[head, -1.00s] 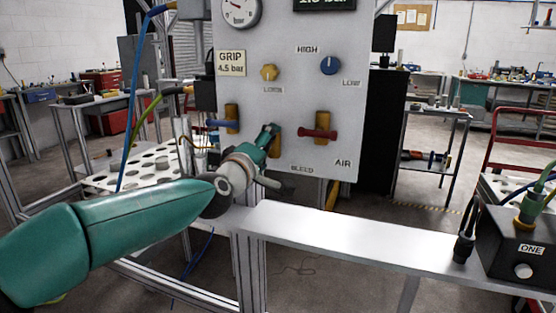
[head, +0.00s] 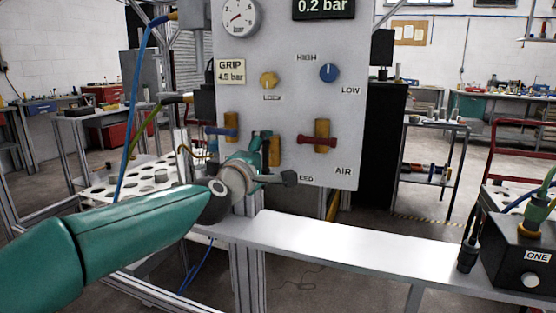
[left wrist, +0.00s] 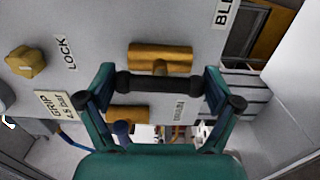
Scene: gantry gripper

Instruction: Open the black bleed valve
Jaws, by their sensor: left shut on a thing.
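The black bleed valve has a black handle (left wrist: 160,83) in front of a brass body (left wrist: 163,57). In the left wrist view the handle lies roughly along the brass body. My left gripper (left wrist: 159,80) is shut on the handle, a finger at each end of it. In the head view my left gripper (head: 262,148) is at the lower middle of the grey panel (head: 300,120) and hides the handle. The brass body (head: 275,152) shows beside it. The display (head: 323,8) reads 0.2 bar. My right gripper is in neither view.
A blue-handled valve (head: 221,131) is close left of my gripper, and a red-handled valve (head: 320,140) is to the right. A yellow knob (head: 268,80) and a blue knob (head: 329,73) are above. A metal beam (head: 320,243) runs below the panel.

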